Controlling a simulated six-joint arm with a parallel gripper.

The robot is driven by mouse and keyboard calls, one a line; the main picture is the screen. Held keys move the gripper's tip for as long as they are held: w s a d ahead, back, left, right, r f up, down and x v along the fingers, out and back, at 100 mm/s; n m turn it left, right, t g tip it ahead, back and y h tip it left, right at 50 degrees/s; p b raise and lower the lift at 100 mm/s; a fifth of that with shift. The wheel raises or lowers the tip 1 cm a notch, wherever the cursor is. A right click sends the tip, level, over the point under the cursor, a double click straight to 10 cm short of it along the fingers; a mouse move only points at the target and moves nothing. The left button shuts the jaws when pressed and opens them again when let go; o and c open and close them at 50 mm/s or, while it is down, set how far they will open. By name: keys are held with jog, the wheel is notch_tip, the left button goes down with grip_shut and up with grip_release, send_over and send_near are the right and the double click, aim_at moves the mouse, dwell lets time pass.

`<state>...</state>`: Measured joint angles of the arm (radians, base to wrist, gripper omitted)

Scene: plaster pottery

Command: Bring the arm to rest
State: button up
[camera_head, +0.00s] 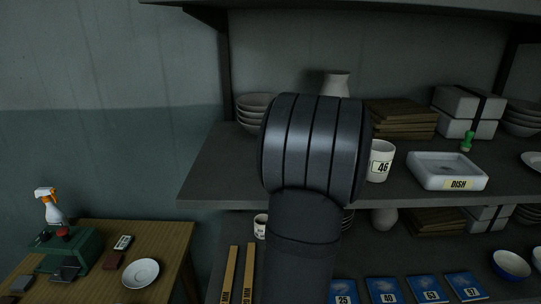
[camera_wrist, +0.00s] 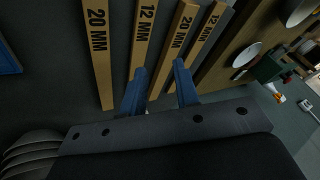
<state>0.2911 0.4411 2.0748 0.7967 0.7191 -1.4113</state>
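In the head view my arm (camera_head: 312,150) stands upright in the middle of the picture, in front of the shelves. Its links hide part of both shelves, and my gripper does not show there. In the wrist view my gripper (camera_wrist: 159,65) has two blue fingers spread apart, with nothing visibly held between them. Several wooden strips marked 20 MM (camera_wrist: 97,50) and 12 MM (camera_wrist: 143,40) lie beyond the fingertips. I cannot tell how far the tips are from them.
The upper shelf holds a mug marked 46 (camera_head: 381,162), a white dish (camera_head: 447,171) and stacked bowls (camera_head: 252,112). Blue cards (camera_head: 383,290) and two wooden strips (camera_head: 230,275) lie on the lower surface. A wooden table (camera_head: 165,240) at left carries a green box (camera_head: 75,250) and a plate (camera_head: 141,273).

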jog(key=s+d+r+m+t, duration=0.1)
jog(key=d+r+m, duration=0.1)
jog(key=d, duration=0.8)
jog(key=shift+s+m+h, duration=0.15)
jog(key=shift+m+h, duration=0.25)
jog(key=shift+m, duration=0.3)
jog(key=shift+r, duration=0.1)
